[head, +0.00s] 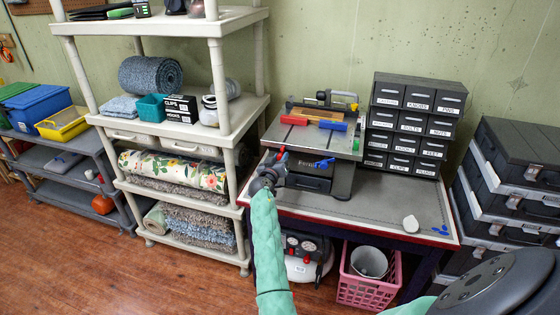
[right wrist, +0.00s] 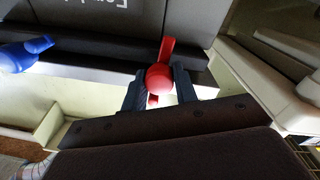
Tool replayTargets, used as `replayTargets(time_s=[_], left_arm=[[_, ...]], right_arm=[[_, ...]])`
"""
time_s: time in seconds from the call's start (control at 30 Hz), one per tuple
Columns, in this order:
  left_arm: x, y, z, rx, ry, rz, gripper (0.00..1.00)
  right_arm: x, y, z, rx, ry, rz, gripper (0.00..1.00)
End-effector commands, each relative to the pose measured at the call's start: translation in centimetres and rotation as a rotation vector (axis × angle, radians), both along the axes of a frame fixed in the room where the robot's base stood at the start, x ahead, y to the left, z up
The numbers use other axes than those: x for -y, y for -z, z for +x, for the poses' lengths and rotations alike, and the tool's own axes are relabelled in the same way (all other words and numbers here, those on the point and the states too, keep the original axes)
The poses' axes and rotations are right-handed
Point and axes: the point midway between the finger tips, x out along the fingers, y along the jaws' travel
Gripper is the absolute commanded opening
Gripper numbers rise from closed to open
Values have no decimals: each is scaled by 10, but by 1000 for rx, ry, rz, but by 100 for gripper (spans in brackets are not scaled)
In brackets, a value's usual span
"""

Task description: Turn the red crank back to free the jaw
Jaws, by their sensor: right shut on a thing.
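The red crank (head: 282,154) is at the front left of a grey bench machine (head: 300,136) on the workbench. My right gripper (head: 274,168) reaches it from the front. In the right wrist view, the crank's round red knob (right wrist: 158,77) sits between the two dark fingers of my right gripper (right wrist: 157,88), which are shut on it. The crank's red arm shows above and below the knob. A blue crank (head: 324,163) is on the machine's front, to the right; it also shows in the right wrist view (right wrist: 25,52). The jaw is not clearly distinguishable.
A red block (head: 294,120), a blue block (head: 334,126) and a wooden strip (head: 310,113) are on the machine's top. A drawer cabinet (head: 412,122) stands close on its right, and a cream shelf unit (head: 228,88) on its left. The bench's front right (head: 375,208) is mostly clear.

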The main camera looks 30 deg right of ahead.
Motion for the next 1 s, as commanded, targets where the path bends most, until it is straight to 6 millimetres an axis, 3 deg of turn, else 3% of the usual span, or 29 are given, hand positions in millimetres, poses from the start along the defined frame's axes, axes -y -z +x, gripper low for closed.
replayTargets(time_s=[0.5,0.77,1.0], left_arm=[[16,-62,12,-37,-11,-17,50],[17,-73,12,-45,-12,-19,50],[16,-69,12,-40,-12,-19,50]], right_arm=[[1,3,0,-348,0,-298,6],[1,2,0,-536,0,-457,6],[0,0,0,-710,0,-607,6]])
